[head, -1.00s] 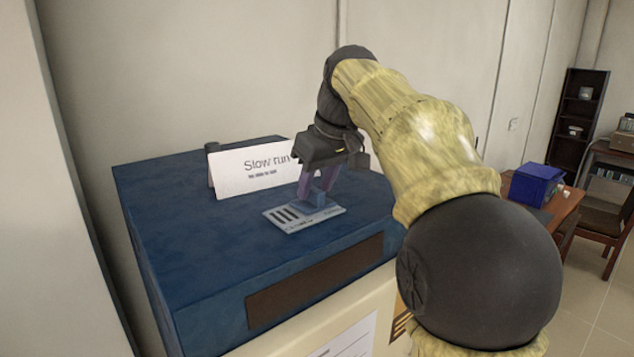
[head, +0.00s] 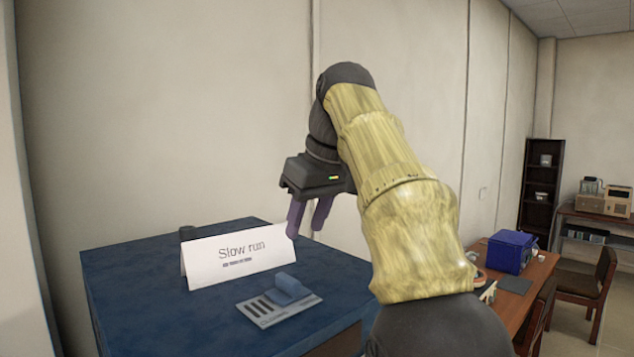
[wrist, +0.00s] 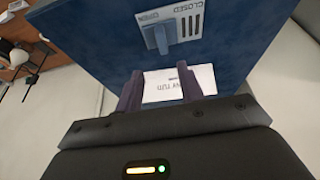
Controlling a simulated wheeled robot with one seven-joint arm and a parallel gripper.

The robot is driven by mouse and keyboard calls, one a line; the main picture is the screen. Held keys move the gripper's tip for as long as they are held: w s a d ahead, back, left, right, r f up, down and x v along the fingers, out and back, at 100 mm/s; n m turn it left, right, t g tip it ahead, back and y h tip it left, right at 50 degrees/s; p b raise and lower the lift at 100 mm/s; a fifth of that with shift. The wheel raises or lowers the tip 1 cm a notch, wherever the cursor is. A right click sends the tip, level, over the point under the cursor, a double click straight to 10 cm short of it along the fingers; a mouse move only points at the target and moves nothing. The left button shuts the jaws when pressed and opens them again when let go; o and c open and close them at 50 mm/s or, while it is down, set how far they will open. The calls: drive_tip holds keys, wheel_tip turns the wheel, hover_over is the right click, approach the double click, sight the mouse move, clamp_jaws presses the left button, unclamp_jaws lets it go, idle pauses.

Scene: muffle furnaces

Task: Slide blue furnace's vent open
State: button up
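The blue furnace (head: 150,290) has a flat top bearing a grey vent plate (head: 262,317) with dark slots. A blue slider tab (head: 290,285) stands at the plate's right end, with the slots uncovered to its left. In the wrist view the tab (wrist: 163,35) sits at the end marked OPEN, and the slots (wrist: 190,25) lie bare at the end marked CLOSED. My gripper (head: 309,230) is open and empty above the furnace top, clear of the tab. Its two purple fingers stand apart, and also show in the wrist view (wrist: 158,100).
A white folded "Slow run" card (head: 235,258) stands on the furnace top just behind the vent plate, close to my fingers. A wall rises behind. To the right, a wooden table (head: 527,275) holds a blue box (head: 510,251), with a chair (head: 580,285) beside it.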

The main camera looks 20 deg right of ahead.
drive_tip(key=p+v, duration=0.2)
drive_tip(key=v, duration=0.3)
drive_tip(key=shift+s+r, duration=0.1)
drive_tip(key=shift+r, duration=0.3)
